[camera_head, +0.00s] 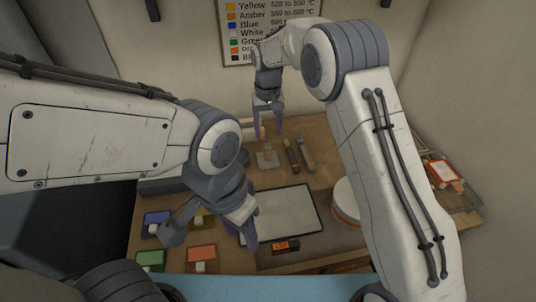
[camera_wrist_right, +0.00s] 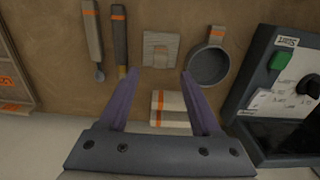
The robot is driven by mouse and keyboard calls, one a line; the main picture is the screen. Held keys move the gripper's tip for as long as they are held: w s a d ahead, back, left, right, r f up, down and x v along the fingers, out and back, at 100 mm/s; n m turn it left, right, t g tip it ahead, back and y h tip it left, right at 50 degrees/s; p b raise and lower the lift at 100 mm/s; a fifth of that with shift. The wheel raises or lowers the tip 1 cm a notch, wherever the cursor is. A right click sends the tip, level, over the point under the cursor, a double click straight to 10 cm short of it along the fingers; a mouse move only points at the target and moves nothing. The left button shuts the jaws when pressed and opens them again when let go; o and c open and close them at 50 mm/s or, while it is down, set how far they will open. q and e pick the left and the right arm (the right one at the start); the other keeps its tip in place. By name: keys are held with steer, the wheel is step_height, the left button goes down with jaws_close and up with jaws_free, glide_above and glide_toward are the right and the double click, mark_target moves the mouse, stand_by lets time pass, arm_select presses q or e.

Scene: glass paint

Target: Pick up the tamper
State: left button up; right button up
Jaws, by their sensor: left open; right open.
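The likely tamper, a grey square plate with a raised block on it, lies on the brown work board in the right wrist view (camera_wrist_right: 161,49) and at the back of the board in the head view (camera_head: 267,158). My right gripper (camera_head: 268,134) is open and empty, pointing down above the board's back edge. In its wrist view the fingertips (camera_wrist_right: 159,75) are spread, with the square plate just beyond and between them, apart from both. My left gripper (camera_head: 240,228) is open over the board's front, away from the plate.
Beside the plate lie a dark-handled tool (camera_wrist_right: 119,45), a grey spatula-like tool (camera_wrist_right: 93,40) and a round sieve-like pan (camera_wrist_right: 208,65). A striped block (camera_wrist_right: 170,108) lies between the fingers' bases. A control box (camera_wrist_right: 285,90) stands right. A pale sheet (camera_head: 285,212) fills the board's middle.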

mark_target(268, 145)
steer(key=shift+f, duration=0.95)
step_height(268, 145, down, 5)
steer(key=p, duration=0.2)
steer(key=shift+s+p, duration=0.1)
steer(key=shift+p, duration=0.3)
steer(key=shift+f, duration=0.25)
jaws_close()
